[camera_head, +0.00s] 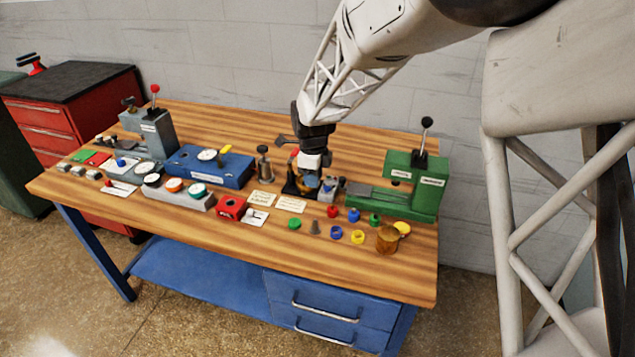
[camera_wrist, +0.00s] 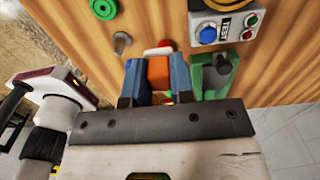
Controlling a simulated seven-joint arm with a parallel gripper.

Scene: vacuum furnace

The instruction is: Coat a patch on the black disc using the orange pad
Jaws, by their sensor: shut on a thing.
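My gripper (camera_head: 308,180) is over the right half of the workbench in the head view, pointing down. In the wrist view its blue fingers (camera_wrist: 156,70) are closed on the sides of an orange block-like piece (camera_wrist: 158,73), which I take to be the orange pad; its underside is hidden. On a long grey block in the head view sit a dark-rimmed round piece (camera_head: 152,180), an orange-topped one (camera_head: 174,185) and a teal-topped one (camera_head: 197,190). I cannot tell whether the dark-rimmed piece is the black disc.
A green press (camera_head: 412,188) with an upright lever stands right of my gripper. A blue box (camera_head: 210,166) and a grey press (camera_head: 152,130) stand to the left. Small coloured rings and caps, a red box (camera_head: 231,208) and a brown cup (camera_head: 388,239) lie along the front.

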